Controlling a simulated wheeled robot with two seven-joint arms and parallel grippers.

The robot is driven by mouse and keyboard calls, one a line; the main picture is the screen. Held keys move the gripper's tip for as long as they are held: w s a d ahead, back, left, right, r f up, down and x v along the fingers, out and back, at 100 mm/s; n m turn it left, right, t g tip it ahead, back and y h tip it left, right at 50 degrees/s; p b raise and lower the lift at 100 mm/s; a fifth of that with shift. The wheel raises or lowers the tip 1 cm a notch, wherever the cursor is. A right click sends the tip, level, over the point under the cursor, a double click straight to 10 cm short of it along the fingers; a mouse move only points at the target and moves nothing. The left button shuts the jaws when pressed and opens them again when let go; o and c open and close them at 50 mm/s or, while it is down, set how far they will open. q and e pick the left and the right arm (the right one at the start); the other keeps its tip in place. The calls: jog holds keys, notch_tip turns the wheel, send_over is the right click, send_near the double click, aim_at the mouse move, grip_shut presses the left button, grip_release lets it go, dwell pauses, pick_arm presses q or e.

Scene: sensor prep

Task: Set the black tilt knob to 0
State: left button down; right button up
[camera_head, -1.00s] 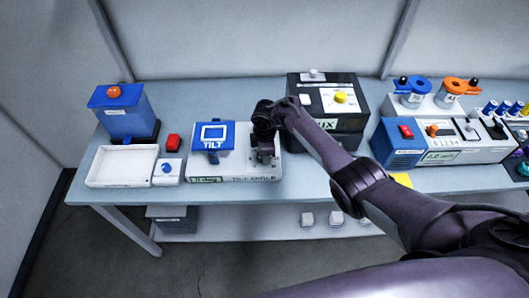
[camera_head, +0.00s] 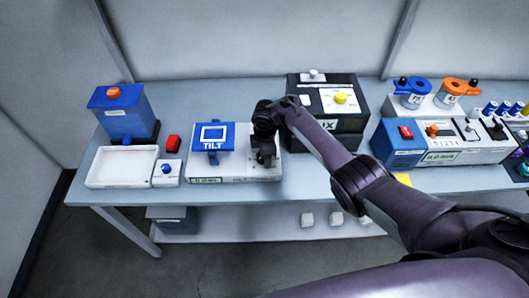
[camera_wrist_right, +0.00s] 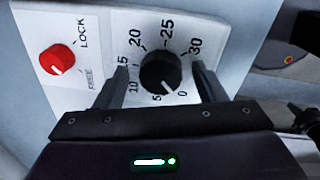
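The black tilt knob (camera_wrist_right: 160,71) sits on a white panel with a printed scale from 0 to 30. Its white mark points between 5 and 0. In the right wrist view my right gripper (camera_wrist_right: 160,72) is open, with one finger on each side of the knob and a gap to each. In the head view my right gripper (camera_head: 265,158) is low over the right part of the tilt station (camera_head: 232,177), where the arm and fingers hide the knob. The blue TILT plate (camera_head: 213,136) stands to its left. My left gripper is not in view.
A red knob (camera_wrist_right: 56,59) beside a LOCK label is left of the black knob. A black box with a yellow knob (camera_head: 340,97) stands behind and right of the gripper.

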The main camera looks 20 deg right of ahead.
jog(key=r, duration=0.7)
jog(key=shift+s+r, duration=0.3)
jog(key=shift+r, duration=0.1)
